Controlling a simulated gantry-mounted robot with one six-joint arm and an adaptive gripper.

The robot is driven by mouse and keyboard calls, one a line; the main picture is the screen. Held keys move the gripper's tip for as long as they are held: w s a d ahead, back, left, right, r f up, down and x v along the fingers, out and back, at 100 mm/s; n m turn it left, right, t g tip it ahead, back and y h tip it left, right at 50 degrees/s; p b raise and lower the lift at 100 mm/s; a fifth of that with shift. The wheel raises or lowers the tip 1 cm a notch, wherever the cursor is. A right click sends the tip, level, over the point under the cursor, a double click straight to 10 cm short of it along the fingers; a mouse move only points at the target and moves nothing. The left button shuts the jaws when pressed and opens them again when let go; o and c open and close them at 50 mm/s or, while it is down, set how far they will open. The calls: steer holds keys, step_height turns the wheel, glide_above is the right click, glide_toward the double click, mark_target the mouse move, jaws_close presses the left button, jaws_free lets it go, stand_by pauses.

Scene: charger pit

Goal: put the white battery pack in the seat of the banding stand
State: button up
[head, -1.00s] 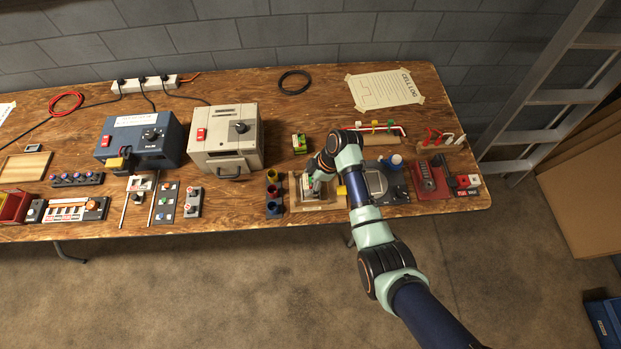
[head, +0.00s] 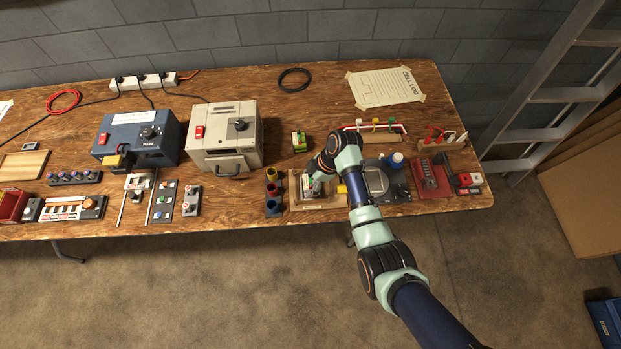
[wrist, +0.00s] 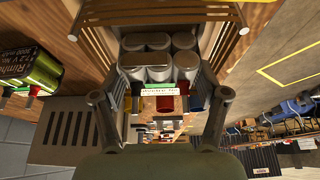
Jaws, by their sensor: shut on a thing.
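My gripper (head: 316,184) is low over a wooden tray (head: 344,203) on the workbench. In the wrist view its two fingers (wrist: 160,108) are shut on the white battery pack (wrist: 158,60), a cluster of pale round cells with a printed label strip. In the head view the pack is mostly hidden by the gripper and arm. I cannot tell whether it touches the tray floor. A small stand with two upright-looking rods (head: 139,183) lies to the left on the bench; I cannot tell whether it is the banding stand.
Red, yellow and blue cups (head: 274,190) stand just left of the tray. A grey round device (head: 375,180) is close on the right. A beige box (head: 222,140) and blue box (head: 138,140) stand further left.

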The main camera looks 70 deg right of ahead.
steer(key=shift+f, duration=0.25)
stand_by(0.5)
steer(key=o, duration=1.6)
steer(key=shift+c, duration=0.2)
step_height(320, 180, up, 7)
steer(key=p, duration=0.6)
